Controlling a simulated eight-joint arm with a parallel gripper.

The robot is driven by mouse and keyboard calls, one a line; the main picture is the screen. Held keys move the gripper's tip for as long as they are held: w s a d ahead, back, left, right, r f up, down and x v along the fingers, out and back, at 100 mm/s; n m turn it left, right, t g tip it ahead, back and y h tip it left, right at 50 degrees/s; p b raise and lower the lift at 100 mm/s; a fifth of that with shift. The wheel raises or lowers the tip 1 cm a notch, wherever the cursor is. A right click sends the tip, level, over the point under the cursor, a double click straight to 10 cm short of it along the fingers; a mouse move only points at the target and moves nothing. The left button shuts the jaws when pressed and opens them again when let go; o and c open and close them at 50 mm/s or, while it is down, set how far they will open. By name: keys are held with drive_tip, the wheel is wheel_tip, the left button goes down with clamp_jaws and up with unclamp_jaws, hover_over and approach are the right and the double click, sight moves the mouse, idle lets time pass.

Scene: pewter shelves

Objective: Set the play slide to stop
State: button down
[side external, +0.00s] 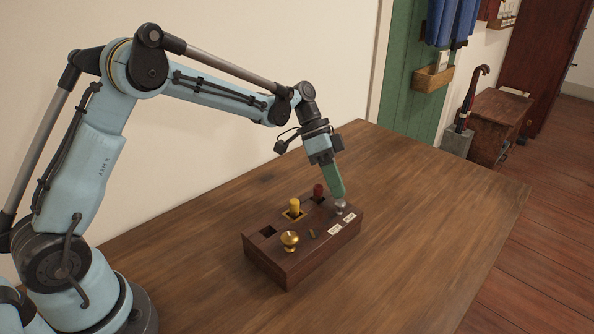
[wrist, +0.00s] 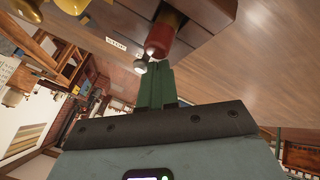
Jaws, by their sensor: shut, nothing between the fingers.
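A dark wooden control box (side external: 290,267) sits on the table. On its top are a brass knob (side external: 290,239), a yellow peg (side external: 295,206), a dark red peg (side external: 319,191) and a small silver knob (side external: 340,206). I cannot tell for sure which part is the play slide. My gripper (side external: 340,197) is shut and empty, its green fingers pointing down at the silver knob. In the wrist view the fingertips (wrist: 154,66) are beside the silver knob (wrist: 141,66) and red peg (wrist: 168,35); contact is unclear.
The brown wooden table (side external: 420,220) is clear around the box. Beyond the table stand a wooden chest (side external: 498,118) and an umbrella (side external: 468,98) in a grey stand.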

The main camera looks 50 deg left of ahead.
drive_tip(key=shift+s, duration=2.35)
drive_tip(key=shift+r, duration=0.1)
drive_tip(key=v, duration=1.2)
drive_tip(key=s+f+n+t+y, duration=0.3)
drive_tip(key=s+n+t+y, duration=0.4)
drive_tip(key=s+n, duration=0.3)
drive_tip(key=shift+s+d+f+t, duration=0.2)
drive_tip(key=shift+s+t, duration=0.3)
drive_tip(key=shift+s, duration=1.65)
